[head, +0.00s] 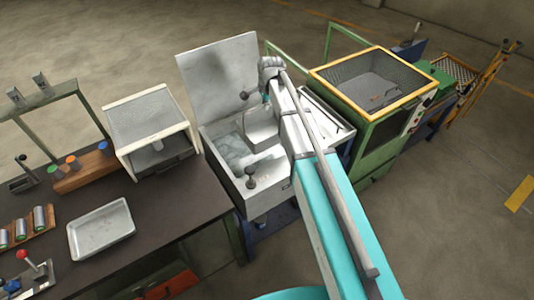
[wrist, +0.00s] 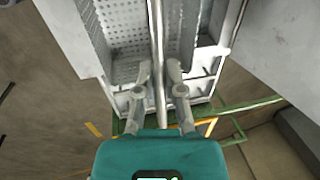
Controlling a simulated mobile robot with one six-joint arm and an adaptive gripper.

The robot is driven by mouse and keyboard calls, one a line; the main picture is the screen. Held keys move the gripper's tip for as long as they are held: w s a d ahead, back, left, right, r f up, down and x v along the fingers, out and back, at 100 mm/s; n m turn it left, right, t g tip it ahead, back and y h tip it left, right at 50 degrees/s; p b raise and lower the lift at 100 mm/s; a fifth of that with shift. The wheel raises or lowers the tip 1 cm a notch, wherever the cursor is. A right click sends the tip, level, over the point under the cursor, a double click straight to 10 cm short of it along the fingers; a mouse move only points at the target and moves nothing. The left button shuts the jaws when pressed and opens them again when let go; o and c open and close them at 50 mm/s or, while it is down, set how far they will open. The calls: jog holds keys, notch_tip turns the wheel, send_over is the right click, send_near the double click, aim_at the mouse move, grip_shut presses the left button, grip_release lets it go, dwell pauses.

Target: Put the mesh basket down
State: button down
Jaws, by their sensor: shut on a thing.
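The mesh basket (wrist: 118,32) is pale grey with perforated walls and a bar handle (wrist: 157,40) running over it. In the wrist view my gripper (wrist: 159,70) has its two fingers closed on this handle, one on each side. In the head view the basket (head: 262,128) hangs below my gripper, over or within the open grey wash tank (head: 257,203). My arm hides part of the basket and the tank's right side. I cannot tell whether the basket touches the tank's bottom.
The tank's raised lid (head: 218,75) stands behind it. A green machine with a yellow-framed mesh top (head: 360,80) is to the right. On the dark bench (head: 165,215) at left are an empty metal tray (head: 100,228) and a white box-like cabinet (head: 150,112).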

aim_at(268, 135)
notch_tip(268, 135, down, 22)
jog(key=b, duration=2.1)
jog(key=shift+f, duration=0.1)
jog(key=shift+f+b, duration=2.05)
jog(key=shift+b, duration=0.25)
jog(key=shift+f, duration=0.15)
jog(key=c, duration=0.8)
grip_release()
jog(key=shift+o, duration=0.2)
jog(key=shift+r, duration=0.2)
jog(key=r+p, duration=0.4)
jog(key=s+d+r+p, duration=0.1)
jog(key=r+p, duration=0.3)
jog(key=s+r+p, duration=0.1)
jog(key=r+p, duration=0.2)
jog(key=p, duration=0.1)
jog(key=shift+d+r, duration=0.15)
jog(key=shift+r, duration=0.25)
